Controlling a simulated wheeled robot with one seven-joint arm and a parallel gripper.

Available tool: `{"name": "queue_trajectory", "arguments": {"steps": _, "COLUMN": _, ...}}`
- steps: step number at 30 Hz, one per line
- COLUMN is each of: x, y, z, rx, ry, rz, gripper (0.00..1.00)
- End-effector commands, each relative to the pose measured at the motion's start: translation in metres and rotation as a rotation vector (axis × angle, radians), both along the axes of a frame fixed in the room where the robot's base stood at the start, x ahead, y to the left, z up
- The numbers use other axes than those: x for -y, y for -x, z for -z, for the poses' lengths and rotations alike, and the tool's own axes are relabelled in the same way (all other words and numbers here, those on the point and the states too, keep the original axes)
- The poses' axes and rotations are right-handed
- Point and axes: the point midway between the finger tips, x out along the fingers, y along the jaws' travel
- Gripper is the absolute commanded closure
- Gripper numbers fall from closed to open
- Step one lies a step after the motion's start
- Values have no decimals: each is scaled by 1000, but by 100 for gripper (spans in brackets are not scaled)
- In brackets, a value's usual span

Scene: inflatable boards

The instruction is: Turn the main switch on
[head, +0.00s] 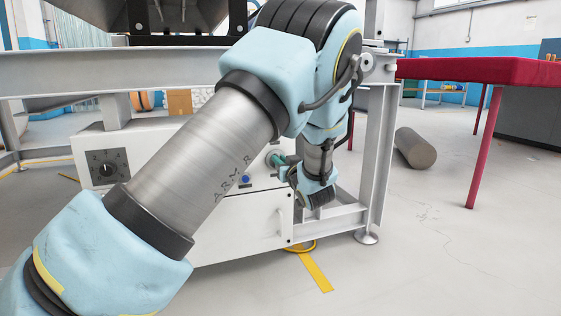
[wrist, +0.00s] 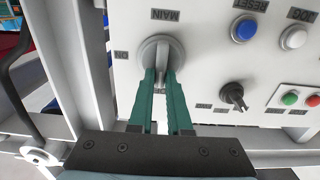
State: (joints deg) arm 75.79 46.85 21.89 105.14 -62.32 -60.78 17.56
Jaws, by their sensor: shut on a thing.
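The main switch (wrist: 160,52) is a round grey rotary knob on a white panel, under an upside-down MAIN label in the wrist view. My gripper (wrist: 165,75) has green fingers that are shut on the knob's raised grip, one on each side. An ON label (wrist: 120,54) lies left of the knob. Another label just below the knob is partly hidden by the fingers. The knob's grip runs roughly up and down in the wrist view. In the head view my gripper (head: 284,161) meets the switch (head: 272,158) at the panel's right part, with my arm crossing in front.
Near the switch are a blue RESET button (wrist: 244,29), a white button (wrist: 293,38), a black selector knob (wrist: 233,96), and green (wrist: 290,99) and red (wrist: 313,101) buttons. A metal frame leg (head: 380,150) stands close right of my wrist. A red table (head: 470,71) is farther right.

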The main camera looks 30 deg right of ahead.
Motion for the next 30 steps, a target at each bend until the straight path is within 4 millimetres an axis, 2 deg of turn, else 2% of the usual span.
{"name": "queue_trajectory", "arguments": {"steps": 8, "x": 0, "y": 0, "z": -3, "rx": 3, "ry": -28, "rz": -1, "gripper": 100}}
{"name": "queue_trajectory", "arguments": {"steps": 14, "x": 1, "y": 0, "z": -6, "rx": 14, "ry": -120, "rz": -1, "gripper": 100}}
{"name": "queue_trajectory", "arguments": {"steps": 30, "x": 7, "y": 1, "z": -4, "rx": 73, "ry": -601, "rz": 0, "gripper": 100}}
